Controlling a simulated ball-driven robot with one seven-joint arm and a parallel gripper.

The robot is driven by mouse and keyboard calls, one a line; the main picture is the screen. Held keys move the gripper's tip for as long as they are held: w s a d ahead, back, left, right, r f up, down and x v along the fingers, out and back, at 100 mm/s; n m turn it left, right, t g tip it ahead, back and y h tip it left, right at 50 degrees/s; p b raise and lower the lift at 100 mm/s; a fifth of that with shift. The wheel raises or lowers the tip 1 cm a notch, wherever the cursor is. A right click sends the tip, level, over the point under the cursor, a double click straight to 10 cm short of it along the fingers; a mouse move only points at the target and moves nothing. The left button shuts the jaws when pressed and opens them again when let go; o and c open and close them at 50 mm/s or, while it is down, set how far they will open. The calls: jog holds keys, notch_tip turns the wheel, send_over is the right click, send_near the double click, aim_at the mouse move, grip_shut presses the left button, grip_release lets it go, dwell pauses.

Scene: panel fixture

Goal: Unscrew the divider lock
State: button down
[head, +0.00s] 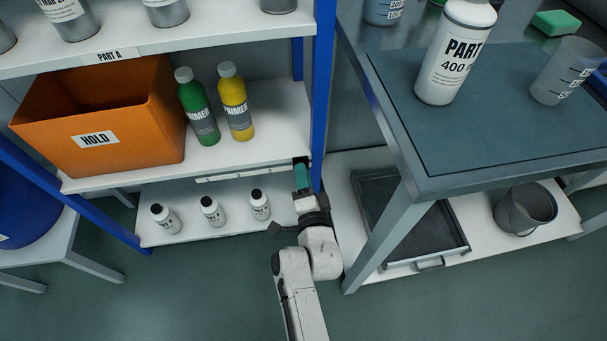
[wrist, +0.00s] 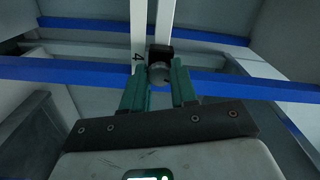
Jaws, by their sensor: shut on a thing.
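The divider lock (wrist: 160,74) shows in the wrist view as a round grey knob in front of a black block (wrist: 160,51), which sits on a pale rail. My gripper (wrist: 160,72) has its two teal fingers on either side of the knob and is shut on it. In the head view my gripper (head: 302,172) reaches up to the right end of the middle shelf's front edge, beside the blue post. The knob is hidden there. How far the lock is screwed in cannot be told.
An orange HOLD bin (head: 60,155), a green bottle (head: 200,112) and a yellow bottle (head: 236,107) stand on the shelf above. Several small white bottles (head: 212,211) stand on the lower shelf. A blue post (head: 322,60) and a workbench (head: 520,165) are close on the right.

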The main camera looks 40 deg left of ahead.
jog(key=n+p, duration=0.2)
jog(key=n, duration=2.3)
jog(key=shift+d+f, duration=0.1)
jog(key=shift+f, duration=0.05)
dwell(0.4)
jog(key=c, duration=0.9)
grip_release()
jog(key=shift+p, duration=0.35)
